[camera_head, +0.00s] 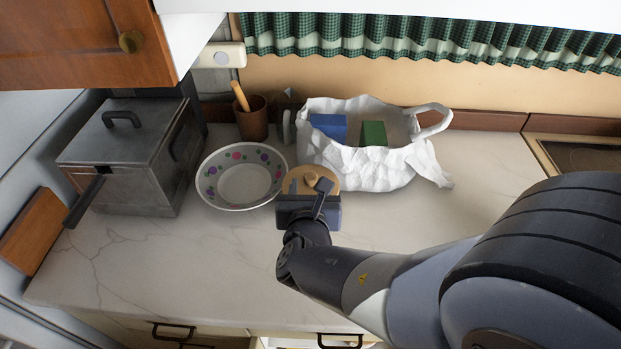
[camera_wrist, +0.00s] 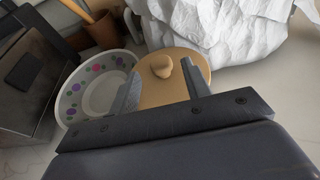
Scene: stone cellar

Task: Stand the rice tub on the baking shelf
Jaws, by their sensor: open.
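A round tan lid with a knob, likely the top of the rice tub (camera_head: 328,178), shows on the pale counter between the patterned bowl and the white bag. In the wrist view the lid (camera_wrist: 165,93) and its knob fill the space ahead of my gripper. The tub's sides are mostly hidden by my gripper. My gripper (camera_head: 308,188) is open above the tub. In the wrist view its two fingers (camera_wrist: 160,88) stand apart over the lid, with the knob just beyond them. I cannot tell whether they touch it. I cannot pick out the baking shelf in either view.
A flowered bowl (camera_head: 243,184) stands close left of the tub. A white crumpled bag (camera_head: 370,165) holding a blue and a green box is close behind right. A brown pot (camera_head: 252,124) and a grey metal box (camera_head: 125,150) stand farther left. The front counter is clear.

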